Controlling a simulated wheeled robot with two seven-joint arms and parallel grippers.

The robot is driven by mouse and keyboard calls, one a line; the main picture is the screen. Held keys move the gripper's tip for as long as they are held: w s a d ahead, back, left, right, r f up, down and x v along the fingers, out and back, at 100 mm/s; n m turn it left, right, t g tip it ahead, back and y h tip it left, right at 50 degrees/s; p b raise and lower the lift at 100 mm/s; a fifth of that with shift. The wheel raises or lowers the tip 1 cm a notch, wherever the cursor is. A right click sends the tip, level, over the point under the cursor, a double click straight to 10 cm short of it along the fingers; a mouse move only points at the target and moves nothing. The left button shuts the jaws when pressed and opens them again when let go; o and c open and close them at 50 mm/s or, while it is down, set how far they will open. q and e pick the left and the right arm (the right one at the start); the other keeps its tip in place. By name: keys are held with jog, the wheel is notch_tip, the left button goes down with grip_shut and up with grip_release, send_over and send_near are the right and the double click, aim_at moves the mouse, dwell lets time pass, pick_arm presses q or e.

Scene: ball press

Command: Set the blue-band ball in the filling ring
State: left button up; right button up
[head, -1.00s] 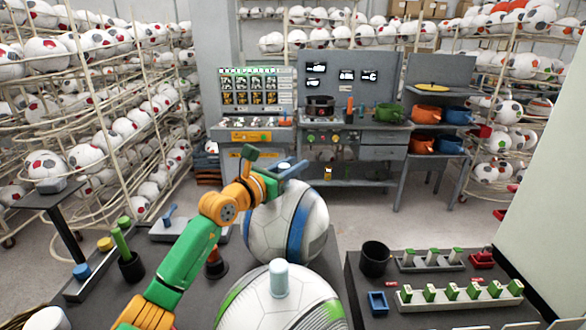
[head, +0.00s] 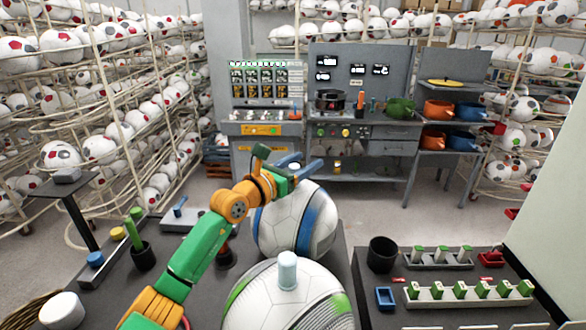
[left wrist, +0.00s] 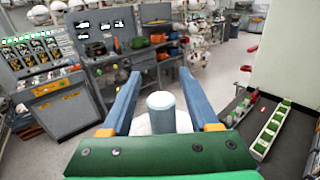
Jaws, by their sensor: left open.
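The blue-band ball (head: 282,228), white with a broad blue stripe at its right, stands on the dark table in the middle of the head view. A pale blue knob tops it. My left gripper (head: 299,169) is open at the top of this ball. In the left wrist view the knob (left wrist: 161,101) stands between the two blue fingers, with a gap on each side. A second ball (head: 285,302), with green and dark stripes and its own pale knob, is nearer. I cannot make out the filling ring. My right gripper is not in view.
A side table at the right holds a black cup (head: 382,254), a blue frame (head: 385,297) and racks of green-topped pieces (head: 470,294). Ball racks and a workbench stand behind.

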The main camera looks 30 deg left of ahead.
pick_arm(q)
jog(key=b+v, duration=0.6)
jog(key=v, duration=0.5)
jog(key=shift+s+f, duration=0.2)
jog(key=shift+s, duration=0.15)
jog(key=shift+s+r, duration=0.15)
jog(key=shift+r, duration=0.05)
